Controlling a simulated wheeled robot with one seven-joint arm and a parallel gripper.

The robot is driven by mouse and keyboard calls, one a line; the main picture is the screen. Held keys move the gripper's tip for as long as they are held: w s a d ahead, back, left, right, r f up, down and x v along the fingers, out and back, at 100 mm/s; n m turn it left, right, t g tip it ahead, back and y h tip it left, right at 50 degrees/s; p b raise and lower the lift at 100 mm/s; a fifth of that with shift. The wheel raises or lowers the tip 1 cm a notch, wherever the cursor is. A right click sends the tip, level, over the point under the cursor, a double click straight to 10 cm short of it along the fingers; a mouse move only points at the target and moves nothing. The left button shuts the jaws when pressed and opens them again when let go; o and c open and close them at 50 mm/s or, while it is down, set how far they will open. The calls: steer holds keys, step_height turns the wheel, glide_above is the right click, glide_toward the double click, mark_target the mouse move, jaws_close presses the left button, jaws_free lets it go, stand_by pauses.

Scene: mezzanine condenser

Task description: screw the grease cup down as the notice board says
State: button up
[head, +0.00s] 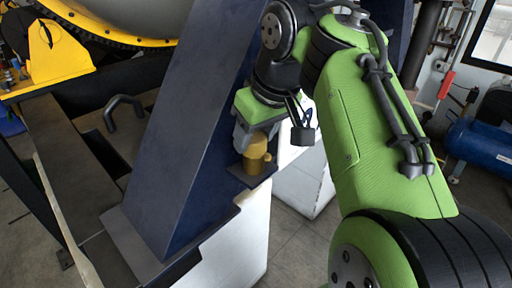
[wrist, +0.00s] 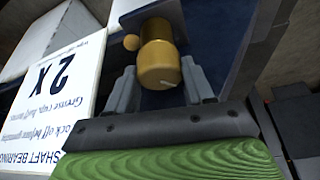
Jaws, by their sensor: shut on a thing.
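The brass grease cup (head: 257,158) stands on a small dark ledge at the side of the slanted blue column. In the wrist view the cup (wrist: 159,66) shows a rounded cap with a pale mark on it and a small brass knob on its left. My gripper (head: 252,140) is above the cup in the head view. In the wrist view its grey fingers (wrist: 160,88) lie either side of the cap, shut on it. The notice board (wrist: 62,85) appears upside down and partly cut off, with "SHAFT BEARING", "2X" and a line on grease cups and half turns.
The blue column (head: 190,120) rises close to the left of my gripper. White blocks (head: 240,245) stand below and behind. A yellow bracket (head: 55,55) is at the upper left, and a blue tank (head: 482,150) is at the far right. Grey floor (head: 300,240) shows between.

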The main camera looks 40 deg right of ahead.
steer(key=m+b, duration=0.2)
steer(key=m+h+b, duration=0.1)
steer(key=b, duration=0.1)
steer(key=m+g+b, duration=0.1)
steer(key=m+b, duration=0.1)
steer(key=shift+a+f+m+h, duration=0.1)
steer(key=shift+f+m+h, duration=0.2)
steer(key=shift+f+h, duration=0.1)
steer(key=shift+w+a+r+m+g+h+b, duration=0.1)
steer(key=shift+m+g+h+b, duration=0.2)
steer(key=shift+m+b, duration=0.55)
steer(key=shift+w+r+m+g+h+b, duration=0.1)
steer(key=shift+m+g+h+b, duration=0.25)
steer(key=shift+m, duration=0.9)
steer(key=o, duration=0.9)
steer(key=shift+r, duration=0.1)
steer(key=shift+o, duration=0.6)
steer(key=shift+s, duration=0.15)
steer(key=shift+r, duration=0.25)
